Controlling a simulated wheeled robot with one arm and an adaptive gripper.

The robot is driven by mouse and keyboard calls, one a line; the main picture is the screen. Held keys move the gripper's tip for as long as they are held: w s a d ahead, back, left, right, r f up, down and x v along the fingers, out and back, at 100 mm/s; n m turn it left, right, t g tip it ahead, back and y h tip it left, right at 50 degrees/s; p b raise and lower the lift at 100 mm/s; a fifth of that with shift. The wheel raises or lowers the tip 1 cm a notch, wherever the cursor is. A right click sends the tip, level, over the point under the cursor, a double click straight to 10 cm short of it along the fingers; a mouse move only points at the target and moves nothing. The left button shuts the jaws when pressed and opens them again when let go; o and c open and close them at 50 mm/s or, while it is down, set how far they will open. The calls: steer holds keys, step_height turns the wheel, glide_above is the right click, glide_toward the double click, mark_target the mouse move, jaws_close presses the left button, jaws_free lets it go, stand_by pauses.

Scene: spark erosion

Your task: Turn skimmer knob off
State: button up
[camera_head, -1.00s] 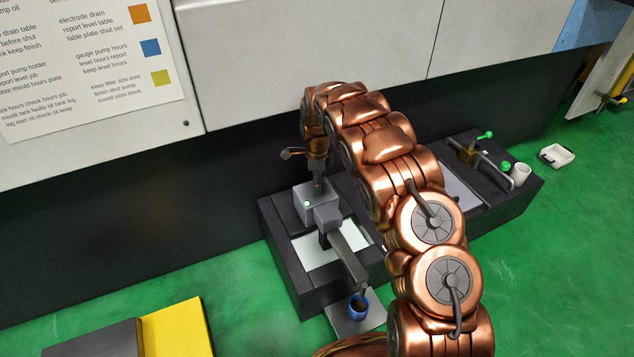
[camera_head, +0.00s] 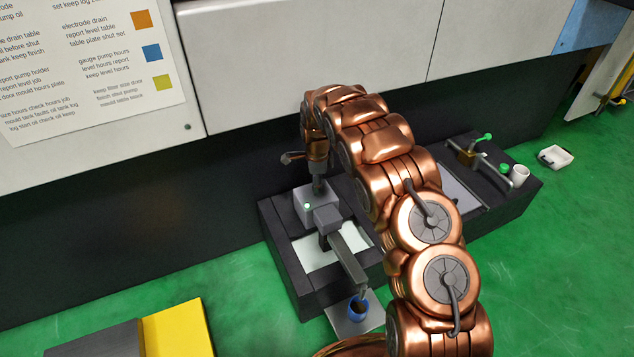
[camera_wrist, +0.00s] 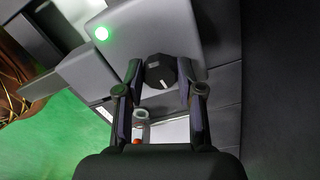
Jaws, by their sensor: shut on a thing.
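The skimmer is a grey box (camera_head: 309,207) with a small lit green lamp, standing on the dark tank at the centre of the head view. In the wrist view its dark many-sided knob (camera_wrist: 160,72) sits on the grey housing (camera_wrist: 150,32), with a pale mark on its face. My gripper (camera_wrist: 159,84) has one finger on each side of the knob and is shut on it. In the head view my gripper (camera_head: 318,186) points down onto the box, and the knob is hidden there. The green lamp (camera_wrist: 101,33) is lit.
A grey trough (camera_head: 347,262) runs from the skimmer toward a blue cup (camera_head: 359,307) on a pale plate. A brass valve with a green handle (camera_head: 484,138) and a white cup (camera_head: 519,174) stand at right. A dark wall rises close behind.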

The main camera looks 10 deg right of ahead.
steer(key=n+p, duration=0.3)
steer(key=n, duration=0.1)
steer(key=shift+s+r+p, duration=0.1)
steer(key=shift+r+p, duration=0.05)
steer(key=shift+p, duration=0.2)
steer(key=n+p, duration=0.3)
steer(key=n, duration=0.1)
steer(key=shift+n, duration=0.4)
steer(key=n+p, duration=0.2)
steer(key=n, duration=0.2)
steer(key=shift+n+p, duration=0.8)
steer(key=shift+n, duration=1)
steer(key=shift+f, duration=0.2)
steer(key=o, duration=1.2)
steer(key=shift+c, duration=0.2)
steer(key=shift+r, duration=0.15)
